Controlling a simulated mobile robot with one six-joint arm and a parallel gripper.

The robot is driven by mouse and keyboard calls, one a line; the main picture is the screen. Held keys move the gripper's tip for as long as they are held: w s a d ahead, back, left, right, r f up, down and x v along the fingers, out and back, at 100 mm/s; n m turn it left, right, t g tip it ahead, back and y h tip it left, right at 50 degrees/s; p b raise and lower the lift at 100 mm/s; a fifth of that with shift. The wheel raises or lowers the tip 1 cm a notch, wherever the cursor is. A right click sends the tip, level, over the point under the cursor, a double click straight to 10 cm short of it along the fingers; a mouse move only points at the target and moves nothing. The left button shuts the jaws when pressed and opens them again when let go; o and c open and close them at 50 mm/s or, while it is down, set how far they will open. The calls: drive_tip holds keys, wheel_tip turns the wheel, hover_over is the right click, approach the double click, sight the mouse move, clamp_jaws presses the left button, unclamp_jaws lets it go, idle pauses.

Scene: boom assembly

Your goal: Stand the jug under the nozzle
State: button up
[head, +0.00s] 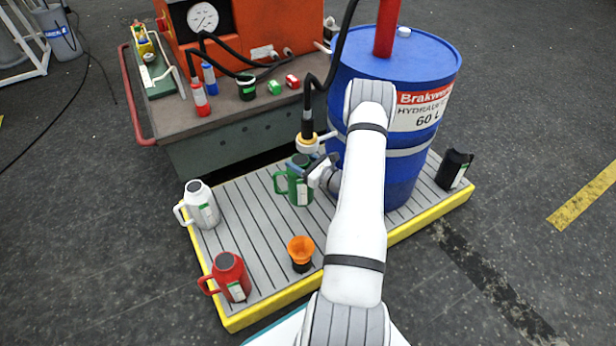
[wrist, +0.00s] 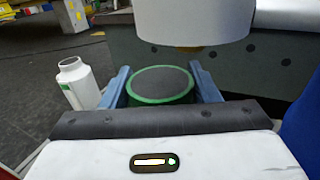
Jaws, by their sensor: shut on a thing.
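A green jug (head: 299,186) stands upright on the slatted platform in the head view, in front of the workbench. Its round dark top with a green rim shows in the wrist view (wrist: 160,82). My gripper (wrist: 163,88) is shut on the green jug, with a blue finger on either side of it. The nozzle (head: 306,143) hangs on a black hose just above the jug. In the wrist view the nozzle (wrist: 194,22) is a large white cylinder above and slightly right of the jug's top. My gripper partly hides the jug in the head view.
A white jug (head: 201,206), a red jug (head: 231,277), an orange funnel (head: 301,249) and a black jug (head: 454,170) stand on the yellow-edged platform (head: 259,211). A blue drum (head: 401,62) stands close right of the nozzle. The workbench (head: 214,143) is behind.

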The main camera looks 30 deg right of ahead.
drive_tip(key=shift+s+d+f+b, duration=0.1)
drive_tip(key=shift+d+f+b, duration=0.2)
drive_tip(key=shift+d, duration=0.3)
drive_tip(key=shift+d+f+b, duration=0.25)
drive_tip(key=shift+d+f, duration=0.05)
drive_tip(key=shift+d, duration=0.3)
wheel_tip(320, 180, down, 6)
drive_tip(key=b, duration=0.3)
drive_tip(key=shift+d+r+b, duration=0.15)
drive_tip(key=shift+b, duration=0.15)
drive_tip(key=o, duration=1.4)
drive_tip(key=shift+f, duration=0.2)
drive_tip(key=shift+o, duration=0.2)
